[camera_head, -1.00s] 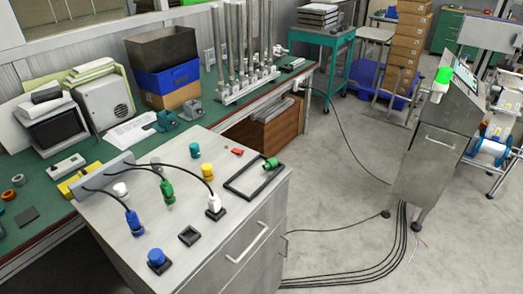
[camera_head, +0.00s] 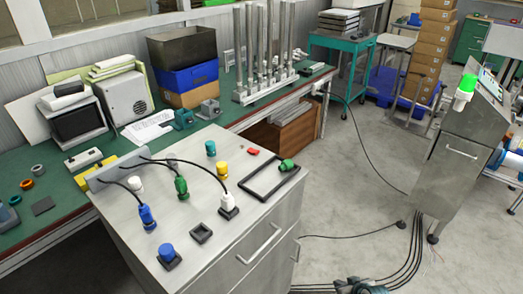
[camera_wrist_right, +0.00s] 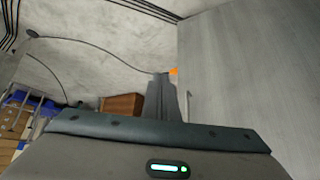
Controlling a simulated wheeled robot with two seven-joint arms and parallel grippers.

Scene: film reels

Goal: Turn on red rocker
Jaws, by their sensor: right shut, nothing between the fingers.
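A small red piece (camera_head: 253,151), likely the red rocker, lies on the grey metal top of the cabinet (camera_head: 190,235), near its back edge. It is too small to tell which way it is tipped. A little of my right arm or gripper (camera_head: 360,286) shows at the bottom edge of the head view, to the right of the cabinet and well away from the red piece. In the right wrist view my right gripper (camera_wrist_right: 165,95) is shut and empty, with a plain grey panel at the right. My left gripper is out of view.
The cabinet top also carries a black frame (camera_head: 270,180), a green connector (camera_head: 287,165), a blue knob (camera_head: 167,251) and cabled plugs. A green workbench (camera_head: 60,225) stands behind. A grey console (camera_head: 455,150) with a green lamp stands at the right, with cables on the floor.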

